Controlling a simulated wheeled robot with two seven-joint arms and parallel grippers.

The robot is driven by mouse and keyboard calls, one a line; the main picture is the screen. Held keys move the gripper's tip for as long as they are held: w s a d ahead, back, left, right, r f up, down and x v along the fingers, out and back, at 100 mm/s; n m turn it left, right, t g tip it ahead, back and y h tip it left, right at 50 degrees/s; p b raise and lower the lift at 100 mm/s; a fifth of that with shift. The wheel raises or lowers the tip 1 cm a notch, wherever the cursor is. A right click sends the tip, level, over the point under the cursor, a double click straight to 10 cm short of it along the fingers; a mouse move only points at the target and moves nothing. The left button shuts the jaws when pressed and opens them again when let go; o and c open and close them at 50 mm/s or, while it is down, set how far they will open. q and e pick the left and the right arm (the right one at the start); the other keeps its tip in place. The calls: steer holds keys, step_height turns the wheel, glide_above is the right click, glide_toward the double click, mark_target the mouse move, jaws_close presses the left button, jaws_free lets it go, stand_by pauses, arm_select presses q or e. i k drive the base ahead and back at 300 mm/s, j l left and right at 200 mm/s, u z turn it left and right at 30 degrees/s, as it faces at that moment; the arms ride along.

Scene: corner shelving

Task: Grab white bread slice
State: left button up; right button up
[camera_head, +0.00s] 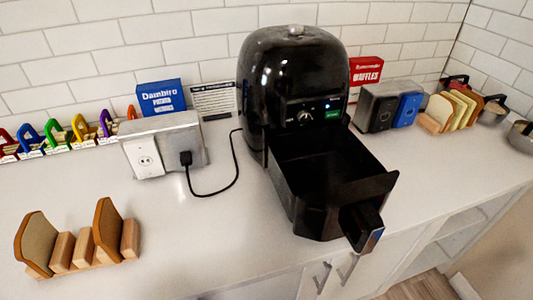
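A wooden rack (428,124) on the right part of the counter holds several upright bread slices. Its front slice is a pale cream bread slice (439,109), with more pale slices close behind it and a browner one at the right end. A second wooden rack (85,258) at the front left holds a tan-faced, brown-crusted slice (37,242) and a browner slice (107,228), with an empty slot between them. Which slice is the white bread is not certain; the right rack's slices look palest. Neither of my grippers is in view.
A black air fryer (285,85) stands mid-counter, its empty drawer (315,185) pulled out toward the front edge. An outlet box (145,157) with a plugged cord is left of it.

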mark_target(34, 242)
steer(key=u, duration=1.8)
